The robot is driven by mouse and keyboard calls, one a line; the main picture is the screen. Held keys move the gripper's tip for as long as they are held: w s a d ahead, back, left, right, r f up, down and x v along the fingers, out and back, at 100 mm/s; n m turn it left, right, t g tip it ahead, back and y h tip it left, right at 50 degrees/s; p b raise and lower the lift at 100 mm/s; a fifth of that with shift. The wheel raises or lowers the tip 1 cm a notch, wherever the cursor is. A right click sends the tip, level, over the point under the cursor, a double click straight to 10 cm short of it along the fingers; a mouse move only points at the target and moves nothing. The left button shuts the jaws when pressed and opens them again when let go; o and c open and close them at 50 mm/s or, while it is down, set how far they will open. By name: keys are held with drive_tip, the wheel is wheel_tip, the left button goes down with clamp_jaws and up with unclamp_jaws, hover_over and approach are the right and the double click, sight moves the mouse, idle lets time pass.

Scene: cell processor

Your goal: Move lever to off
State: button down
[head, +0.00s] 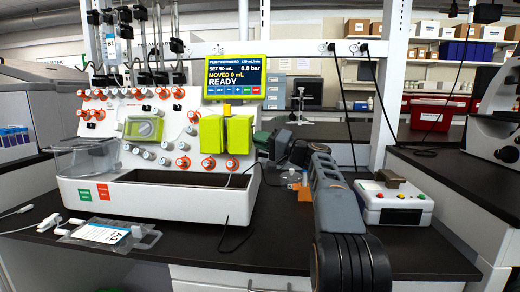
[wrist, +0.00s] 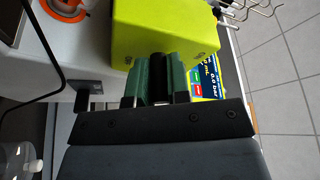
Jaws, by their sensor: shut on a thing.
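The white cell processor (head: 150,200) stands on the bench at the left in the head view. A yellow-green housing (head: 239,134) sits on its front right; the housing also shows large in the wrist view (wrist: 165,30). My gripper (head: 268,143) is at the right side of this housing. In the wrist view, my gripper's green fingers (wrist: 162,84) are shut on a dark upright piece beside the housing, which looks like the lever (wrist: 160,72). In the head view the lever is hidden.
The processor's screen (head: 235,77) reads READY. A white box with coloured buttons (head: 395,205) stands right of my arm. A packet (head: 103,233) and white connectors lie at the bench's front left. A microscope (head: 500,110) stands far right.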

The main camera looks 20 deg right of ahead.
drive_tip(key=shift+w+d+f+n+b, duration=0.15)
drive_tip(key=shift+n+b, duration=0.15)
drive_tip(key=shift+n, duration=0.2)
drive_tip(key=c, duration=1.1)
unclamp_jaws()
drive_tip(key=v, duration=1.3)
drive_tip(key=shift+d+f+p, duration=0.2)
drive_tip(key=shift+f+p, duration=0.1)
drive_tip(key=shift+p, duration=0.15)
drive_tip(key=shift+a+r, duration=0.1)
